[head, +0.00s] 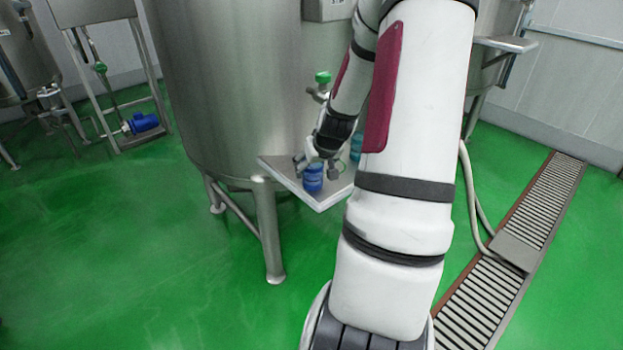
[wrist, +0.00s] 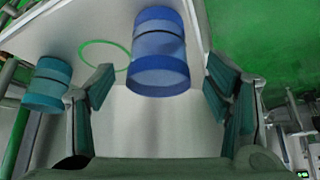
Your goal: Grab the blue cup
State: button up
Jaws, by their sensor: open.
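The blue cup (wrist: 160,60) shows in the wrist view, upper middle, between and just ahead of my open fingers. In the head view the blue cup (head: 313,178) stands near the front corner of a small shelf (head: 318,204) fixed to a steel tank. My gripper (wrist: 158,92) is open, with one finger on each side of the cup's near end and a gap to each. In the head view my gripper (head: 318,166) is at the cup, and my arm hides part of the shelf.
A teal cup (wrist: 48,84) stands left of my left finger; it partly shows behind my arm in the head view (head: 356,147). A green ring (wrist: 104,55) lies on the shelf between the cups. The steel tank (head: 225,90) rises behind the shelf. Open green floor lies left.

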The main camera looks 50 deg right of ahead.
jog(key=x, duration=0.5)
jog(key=shift+s+b, duration=0.15)
jog(key=shift+b, duration=0.25)
jog(key=shift+c, duration=0.4)
jog(key=c, duration=1)
